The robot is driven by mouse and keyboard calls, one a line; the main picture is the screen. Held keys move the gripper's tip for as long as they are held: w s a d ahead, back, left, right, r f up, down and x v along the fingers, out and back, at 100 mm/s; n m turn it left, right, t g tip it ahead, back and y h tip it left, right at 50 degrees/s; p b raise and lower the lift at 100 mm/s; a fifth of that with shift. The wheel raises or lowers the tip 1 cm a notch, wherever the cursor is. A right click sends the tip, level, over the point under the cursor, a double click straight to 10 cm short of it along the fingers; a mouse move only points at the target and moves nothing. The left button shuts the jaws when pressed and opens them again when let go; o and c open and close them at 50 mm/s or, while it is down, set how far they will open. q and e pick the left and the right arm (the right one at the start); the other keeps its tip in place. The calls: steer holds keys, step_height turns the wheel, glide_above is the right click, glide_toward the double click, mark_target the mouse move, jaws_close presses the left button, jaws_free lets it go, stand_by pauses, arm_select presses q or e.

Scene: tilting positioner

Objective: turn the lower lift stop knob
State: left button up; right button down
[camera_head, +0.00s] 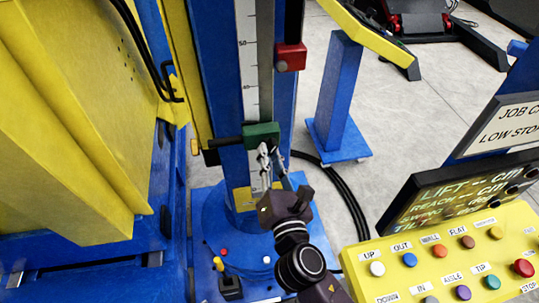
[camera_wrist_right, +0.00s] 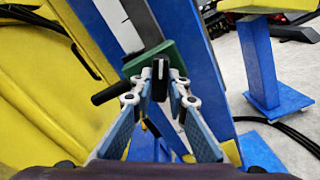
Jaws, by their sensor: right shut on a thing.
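The lower lift stop is a green block (camera_head: 262,132) on the scale of the blue column; it also shows in the right wrist view (camera_wrist_right: 150,57). A black knob (camera_wrist_right: 160,71) sticks out from its front. My right gripper (camera_head: 265,160) reaches up to the block from below. In the right wrist view its fingertips (camera_wrist_right: 160,88) are shut on the knob, one on each side. A black bar (camera_head: 224,142) sticks out to the left of the block. The knob is mostly hidden by the fingers in the head view. My left gripper is not in view.
A red stop block (camera_head: 290,57) sits higher on the column (camera_head: 224,60). A large yellow body (camera_head: 75,130) stands close on the left. A yellow button panel (camera_head: 440,260) and a dark display (camera_head: 460,195) are at the right. A blue post (camera_head: 340,90) stands behind.

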steer(key=c, duration=1.9)
jaws_free()
steer(key=shift+s, duration=0.1)
steer(key=s, duration=0.4)
steer(key=s+d, duration=0.1)
steer(key=s, duration=0.2)
steer(key=s+d, duration=0.1)
steer(key=s, duration=0.3)
steer(key=shift+s+d, duration=0.2)
steer(key=shift+s, duration=0.15)
